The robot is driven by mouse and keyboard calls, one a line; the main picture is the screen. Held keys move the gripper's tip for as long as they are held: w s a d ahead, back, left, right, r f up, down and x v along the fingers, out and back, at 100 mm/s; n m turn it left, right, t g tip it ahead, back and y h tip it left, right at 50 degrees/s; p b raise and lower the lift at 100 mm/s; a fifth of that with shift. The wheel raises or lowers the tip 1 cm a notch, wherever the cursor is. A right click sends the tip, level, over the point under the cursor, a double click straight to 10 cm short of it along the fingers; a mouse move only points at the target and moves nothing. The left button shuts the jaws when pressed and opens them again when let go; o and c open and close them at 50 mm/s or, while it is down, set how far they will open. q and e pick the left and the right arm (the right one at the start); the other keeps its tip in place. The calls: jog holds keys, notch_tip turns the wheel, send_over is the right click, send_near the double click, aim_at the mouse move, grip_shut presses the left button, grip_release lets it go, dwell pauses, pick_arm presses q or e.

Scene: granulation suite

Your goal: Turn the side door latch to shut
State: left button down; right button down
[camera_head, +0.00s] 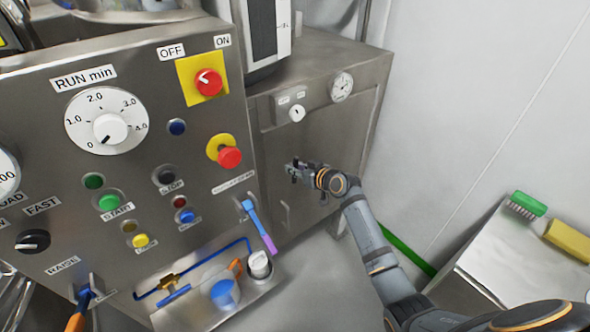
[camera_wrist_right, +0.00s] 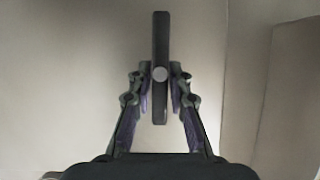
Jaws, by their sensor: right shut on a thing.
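My right gripper (camera_head: 297,170) reaches in from the right to the steel side door (camera_head: 285,210) of the machine. In the right wrist view its two fingers (camera_wrist_right: 160,92) are closed on a dark bar-shaped latch (camera_wrist_right: 161,40) with a round grey pivot between the fingertips. The bar stands upright in that view and sticks out beyond the fingertips. In the head view the gripper mostly hides the latch. My left gripper is not in view.
A white knob (camera_head: 297,113) under two small labels and a round gauge (camera_head: 341,87) sit above the gripper. The control panel (camera_head: 135,180) fills the left. A bench (camera_head: 500,265) with a green brush (camera_head: 527,204) and a yellow block (camera_head: 570,241) stands at right.

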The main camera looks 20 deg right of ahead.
jog(key=shift+w+d+f+m+y+b, duration=0.1)
jog(key=shift+m+y+b, duration=0.25)
jog(key=shift+m+b, duration=0.2)
jog(key=shift+d+f+m+y+b, duration=0.1)
jog(key=shift+m+y+b, duration=0.25)
jog(key=shift+m+b, duration=0.2)
jog(key=m+y+b, duration=0.2)
jog(key=b, duration=0.1)
jog(key=shift+d+f+m, duration=0.1)
jog(key=shift+m, duration=0.2)
jog(key=shift+w+d+f+m+t+y+b, duration=0.15)
jog(key=shift+m+y+b, duration=0.45)
jog(key=shift+m+b, duration=0.8)
jog(key=shift+s+a+m+t+y+b, duration=0.15)
jog(key=shift+m+y+b, duration=0.45)
jog(key=shift+m+b, duration=0.8)
jog(key=shift+w+d+f+m+t+y+b, duration=0.15)
jog(key=shift+m+y+b, duration=0.45)
jog(key=shift+m+b, duration=0.8)
jog(key=shift+r, duration=0.15)
jog(key=c, duration=1.2)
grip_release()
jog(key=shift+d, duration=0.1)
